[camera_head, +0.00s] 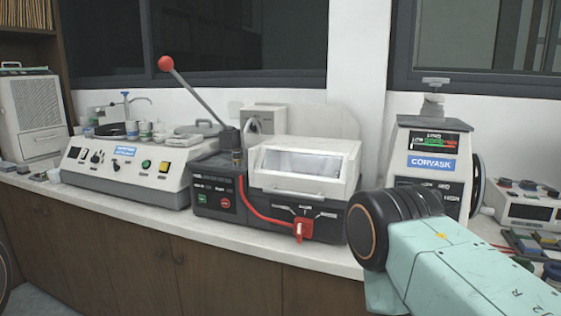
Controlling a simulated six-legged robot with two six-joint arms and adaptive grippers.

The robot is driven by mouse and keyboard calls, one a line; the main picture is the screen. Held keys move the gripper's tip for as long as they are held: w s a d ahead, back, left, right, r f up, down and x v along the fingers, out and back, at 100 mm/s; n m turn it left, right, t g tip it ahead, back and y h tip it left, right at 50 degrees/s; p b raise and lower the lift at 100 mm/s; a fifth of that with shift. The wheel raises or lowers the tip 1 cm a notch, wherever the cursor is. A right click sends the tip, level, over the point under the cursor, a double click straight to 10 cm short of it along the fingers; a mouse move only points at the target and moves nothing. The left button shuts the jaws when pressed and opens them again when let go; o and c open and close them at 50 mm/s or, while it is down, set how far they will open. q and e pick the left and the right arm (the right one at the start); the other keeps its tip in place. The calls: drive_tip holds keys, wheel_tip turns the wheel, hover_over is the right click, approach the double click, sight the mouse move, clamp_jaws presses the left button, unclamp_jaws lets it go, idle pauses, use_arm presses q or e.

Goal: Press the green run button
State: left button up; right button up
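A dark machine with a white hood (305,165) stands on the counter in the middle. Another green button (146,164) sits on the sloped front of the white machine to the left, beside a yellow one (164,167). I cannot tell which green button is marked run. My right arm, mint green with a dark joint, fills the lower right corner. Neither gripper is in view, and nothing of mine touches the buttons.
A long lever with a red knob (166,63) rises behind the hooded machine. A red handle (301,230) juts from its front. A CORVASK machine (432,160) with a gauge stands to the right, partly behind my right arm. The counter's front edge (200,227) is clear.

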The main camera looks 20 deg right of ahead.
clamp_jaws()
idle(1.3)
